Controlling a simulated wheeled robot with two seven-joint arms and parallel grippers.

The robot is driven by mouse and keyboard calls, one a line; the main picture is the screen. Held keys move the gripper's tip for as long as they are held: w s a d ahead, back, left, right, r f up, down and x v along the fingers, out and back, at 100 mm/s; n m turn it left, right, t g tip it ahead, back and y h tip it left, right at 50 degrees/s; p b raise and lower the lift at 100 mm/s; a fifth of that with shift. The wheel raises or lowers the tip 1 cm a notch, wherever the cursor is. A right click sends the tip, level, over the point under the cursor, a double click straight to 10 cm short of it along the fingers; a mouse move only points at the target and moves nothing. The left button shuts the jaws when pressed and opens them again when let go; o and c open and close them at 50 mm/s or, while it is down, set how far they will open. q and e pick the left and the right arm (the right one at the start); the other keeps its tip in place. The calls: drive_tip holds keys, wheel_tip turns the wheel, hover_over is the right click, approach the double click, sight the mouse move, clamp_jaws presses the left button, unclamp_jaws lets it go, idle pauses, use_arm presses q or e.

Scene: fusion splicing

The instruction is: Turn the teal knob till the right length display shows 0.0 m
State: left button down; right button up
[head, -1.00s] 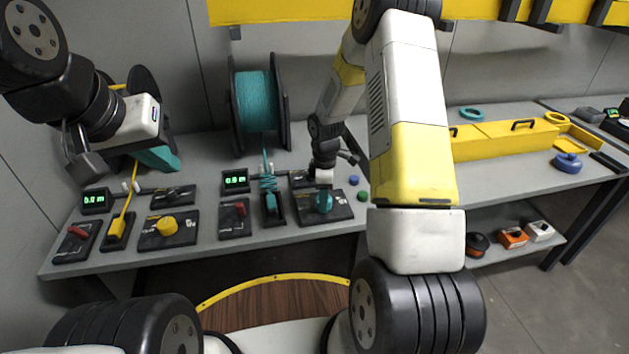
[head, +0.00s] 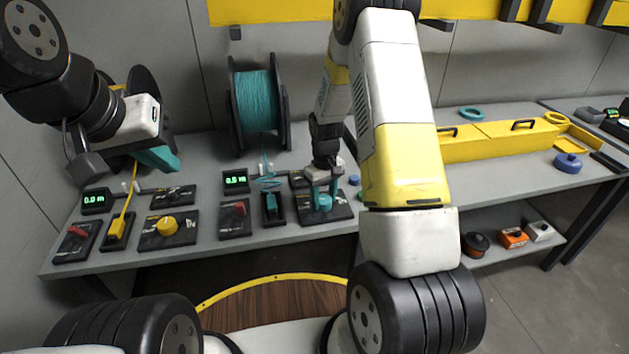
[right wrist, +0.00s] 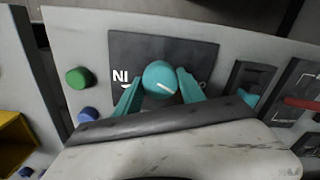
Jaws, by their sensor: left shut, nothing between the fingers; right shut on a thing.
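The teal knob (head: 322,202) sits on its dark panel (head: 342,212) at the table's front; it also shows in the right wrist view (right wrist: 160,78), with a white mark on top. My right gripper (head: 321,192) is shut on it, with a teal finger on either side. The right length display (head: 236,180) shows green digits that look like 0.0 m, though they are small. The teal spool (head: 257,102) stands behind, with a teal fibre coming down toward the teal clamp (head: 273,206). My left gripper (head: 158,160) is shut and empty above the yellow side.
A yellow knob (head: 167,225), a left display (head: 94,200) reading 0.0 m and red levers stand on the left. A green button (right wrist: 77,78) and a blue button (right wrist: 88,114) lie beside the teal knob's panel.

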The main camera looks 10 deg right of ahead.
sight(324, 199)
drive_tip(key=m, duration=1.2)
drive_tip(key=shift+m, duration=0.4)
idle(0.3)
drive_tip(key=o, duration=1.4)
drive_tip(key=shift+c, duration=0.2)
wheel_tip(324, 199, up, 8)
drive_tip(key=shift+f, duration=0.1)
